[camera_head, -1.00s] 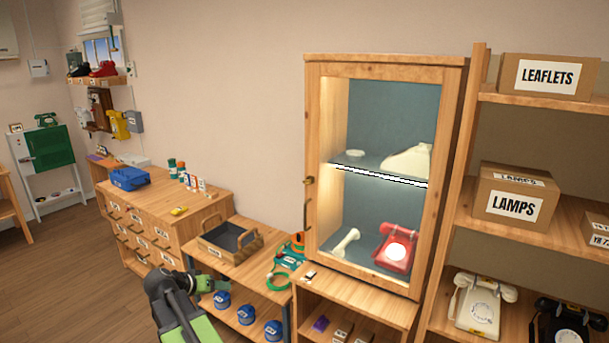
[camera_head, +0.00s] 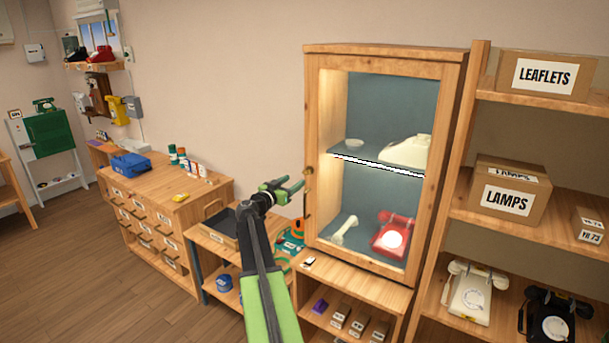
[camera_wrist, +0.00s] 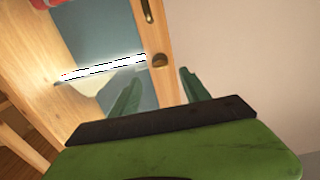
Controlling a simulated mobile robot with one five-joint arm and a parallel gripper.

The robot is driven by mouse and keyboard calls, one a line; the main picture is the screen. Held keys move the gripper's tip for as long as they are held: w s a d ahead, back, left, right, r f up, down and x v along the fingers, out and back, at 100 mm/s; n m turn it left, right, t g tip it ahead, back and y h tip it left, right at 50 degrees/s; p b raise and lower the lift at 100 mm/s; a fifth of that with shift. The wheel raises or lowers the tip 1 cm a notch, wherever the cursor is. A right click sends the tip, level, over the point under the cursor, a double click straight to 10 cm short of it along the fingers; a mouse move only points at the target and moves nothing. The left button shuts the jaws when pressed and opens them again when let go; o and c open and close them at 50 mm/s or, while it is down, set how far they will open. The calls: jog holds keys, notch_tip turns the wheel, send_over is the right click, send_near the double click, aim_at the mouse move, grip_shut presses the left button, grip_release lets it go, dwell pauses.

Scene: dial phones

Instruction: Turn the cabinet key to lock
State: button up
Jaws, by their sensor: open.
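The wooden display cabinet (camera_head: 385,53) has a glass door that looks shut. A small brass key or lock piece (camera_head: 308,171) sits on the left door stile, above a longer brass handle (camera_head: 307,205). In the wrist view the brass piece (camera_wrist: 159,60) looks rounded and dark, with the handle (camera_wrist: 147,10) at the top edge. My gripper (camera_head: 296,185) is raised just left of the door. In the wrist view its green fingers (camera_wrist: 160,74) are apart and empty, with the brass piece between and beyond their tips. I cannot tell the key's turn angle.
The cabinet holds a red phone (camera_head: 393,237), a white handset (camera_head: 344,230) and a pale phone (camera_head: 406,150). A shelf with boxes (camera_head: 510,192) stands to the right. A low bench with a tray (camera_head: 214,226) lies below left. The wall left of the cabinet is clear.

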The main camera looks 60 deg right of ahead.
aim_at(304, 173)
jog(key=d, duration=0.8)
jog(key=shift+d, duration=0.25)
